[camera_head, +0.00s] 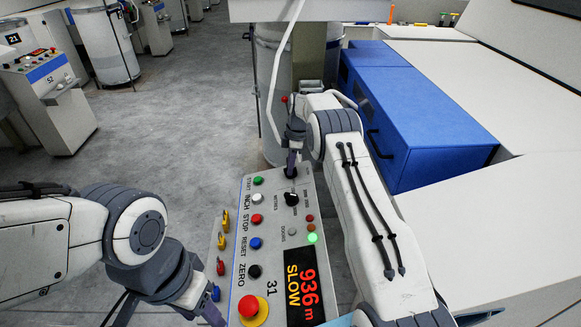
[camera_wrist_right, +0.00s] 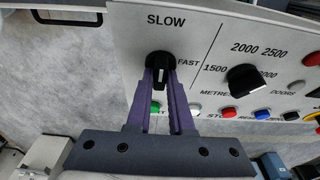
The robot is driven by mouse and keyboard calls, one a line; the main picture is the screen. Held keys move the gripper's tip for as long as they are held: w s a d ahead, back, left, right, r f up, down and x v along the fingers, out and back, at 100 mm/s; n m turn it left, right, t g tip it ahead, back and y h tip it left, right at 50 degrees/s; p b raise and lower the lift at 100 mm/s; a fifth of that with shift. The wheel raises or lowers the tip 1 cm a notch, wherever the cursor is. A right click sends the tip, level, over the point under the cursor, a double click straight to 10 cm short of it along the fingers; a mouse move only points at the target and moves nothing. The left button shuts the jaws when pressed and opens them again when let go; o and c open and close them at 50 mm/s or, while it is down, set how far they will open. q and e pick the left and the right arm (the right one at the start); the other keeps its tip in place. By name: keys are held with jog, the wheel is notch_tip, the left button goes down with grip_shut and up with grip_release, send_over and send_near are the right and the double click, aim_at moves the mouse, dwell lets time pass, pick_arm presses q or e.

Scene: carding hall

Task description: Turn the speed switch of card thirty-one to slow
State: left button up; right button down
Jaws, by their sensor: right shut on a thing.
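The control panel (camera_head: 270,240) of card 31 slopes up in the middle of the head view, with "31" printed on it. Its lit display (camera_head: 303,287) reads "936 m" and "SLOW". In the right wrist view the black speed switch (camera_wrist_right: 160,66) sits below the word SLOW and left of FAST, its white mark about upright in line with SLOW. My right gripper (camera_wrist_right: 160,80) is shut on this switch, one purple finger on each side.
A black metres dial (camera_wrist_right: 245,82) is close beside the switch. Coloured push-buttons (camera_head: 257,218) and a red emergency button (camera_head: 248,306) line the panel. A blue cabinet (camera_head: 420,125) stands right of my right arm. Open grey floor (camera_head: 185,125) lies to the left.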

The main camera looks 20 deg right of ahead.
jog(key=c, duration=0.8)
grip_release()
jog(key=shift+r, duration=0.1)
jog(key=shift+d+r, duration=0.1)
jog(key=shift+r, duration=0.2)
notch_tip(320, 180, up, 10)
jog(key=d+b, duration=0.1)
jog(key=shift+s+d+f+b, duration=0.15)
jog(key=shift+s+f+b, duration=0.05)
jog(key=shift+b, duration=0.2)
